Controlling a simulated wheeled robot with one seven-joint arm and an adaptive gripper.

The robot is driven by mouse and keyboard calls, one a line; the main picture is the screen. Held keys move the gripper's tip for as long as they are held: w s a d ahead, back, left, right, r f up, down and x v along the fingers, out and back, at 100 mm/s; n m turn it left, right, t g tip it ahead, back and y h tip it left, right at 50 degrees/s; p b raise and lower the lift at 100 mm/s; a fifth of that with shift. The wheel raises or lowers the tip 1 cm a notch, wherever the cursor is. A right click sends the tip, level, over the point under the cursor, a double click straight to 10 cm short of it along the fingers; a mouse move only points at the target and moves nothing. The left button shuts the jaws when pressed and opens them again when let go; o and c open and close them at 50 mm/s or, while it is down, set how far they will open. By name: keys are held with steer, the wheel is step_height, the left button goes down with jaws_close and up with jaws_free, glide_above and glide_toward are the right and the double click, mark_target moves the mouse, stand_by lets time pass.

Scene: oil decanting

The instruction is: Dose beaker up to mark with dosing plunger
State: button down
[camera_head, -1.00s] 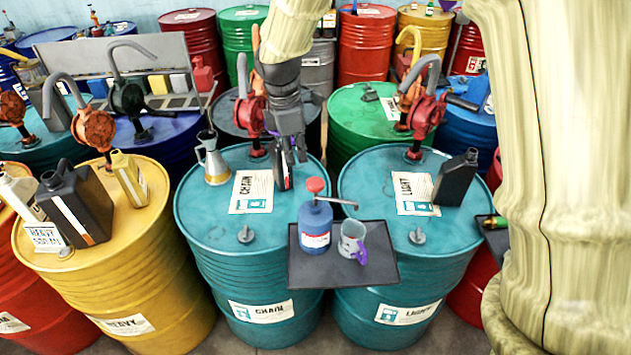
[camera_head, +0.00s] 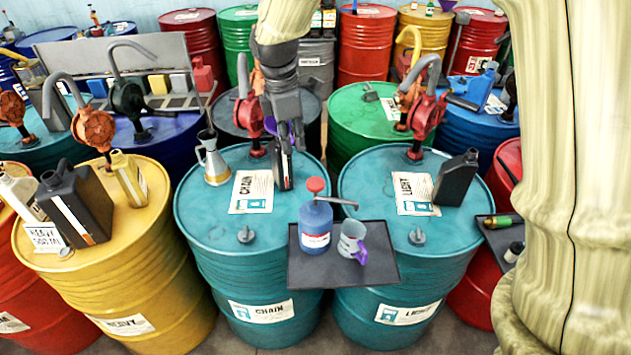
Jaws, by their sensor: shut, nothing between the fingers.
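The dosing plunger is a blue bottle (camera_head: 315,230) with a red knob (camera_head: 315,185) on top and a grey spout reaching right. It stands upright on a dark tray (camera_head: 345,276) across the fronts of two teal drums. The grey beaker (camera_head: 349,236) with a purple handle (camera_head: 361,250) stands on the tray to its right, with the spout end near and above its rim. Its mark and fill level are too small to read. My gripper (camera_head: 286,150) is shut and empty, pointing down behind and above the plunger, by a dark can (camera_head: 282,172). The fingertips are partly unclear.
The CHAIN drum (camera_head: 208,212) bears a metal oil can (camera_head: 212,162) and a red hand pump (camera_head: 249,115). The LIGHT drum (camera_head: 372,160) bears a black jug (camera_head: 455,178) and another red pump (camera_head: 428,112). The tray's right side is bare.

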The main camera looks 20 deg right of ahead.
steer(key=shift+d+f, duration=0.1)
stand_by(0.3)
steer(key=shift+s+d+f, duration=0.15)
steer(key=shift+d+f, duration=1.35)
steer(key=shift+d, duration=0.2)
glide_above(313, 182)
steer(key=shift+a+f, duration=0.15)
steer(key=shift+f, duration=3.35)
